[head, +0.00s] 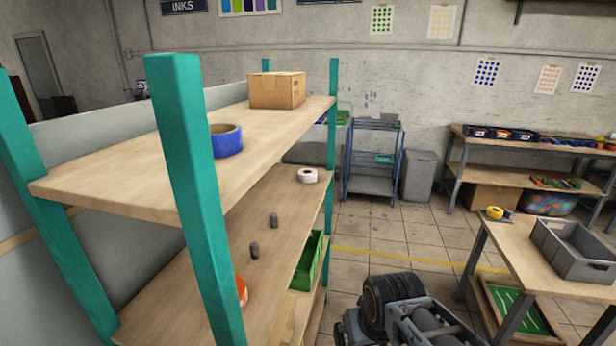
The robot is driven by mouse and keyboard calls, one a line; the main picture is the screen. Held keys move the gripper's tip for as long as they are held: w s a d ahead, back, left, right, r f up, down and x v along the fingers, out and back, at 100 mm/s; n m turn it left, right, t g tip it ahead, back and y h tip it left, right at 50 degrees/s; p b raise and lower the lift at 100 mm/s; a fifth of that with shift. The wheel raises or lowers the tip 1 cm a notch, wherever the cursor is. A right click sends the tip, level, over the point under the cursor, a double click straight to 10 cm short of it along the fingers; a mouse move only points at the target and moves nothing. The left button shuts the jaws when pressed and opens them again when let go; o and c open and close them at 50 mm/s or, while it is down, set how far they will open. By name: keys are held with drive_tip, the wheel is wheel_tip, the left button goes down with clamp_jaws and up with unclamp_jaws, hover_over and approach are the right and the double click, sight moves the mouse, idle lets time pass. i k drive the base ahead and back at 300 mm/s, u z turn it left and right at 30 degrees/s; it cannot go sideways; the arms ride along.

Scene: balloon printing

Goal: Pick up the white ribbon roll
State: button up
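The white ribbon roll (307,176) lies flat on the lower of the two large wooden shelf boards, near its far right end. Its dark centre hole faces up. It stands apart from the other things on that board. Part of my arm shows at the bottom of the head view, to the right of the shelf. My gripper cannot be made out in this view.
Teal posts (190,180) frame the shelf (130,190). A blue roll (226,141) and cardboard box (277,90) sit on top. A table (510,250) stands right.

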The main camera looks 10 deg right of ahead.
sight(307, 176)
drive_tip(key=u, duration=0.25)
drive_tip(key=k, duration=0.35)
drive_tip(key=z, duration=0.95)
drive_tip(key=i, duration=3.15)
drive_tip(key=u, duration=2.35)
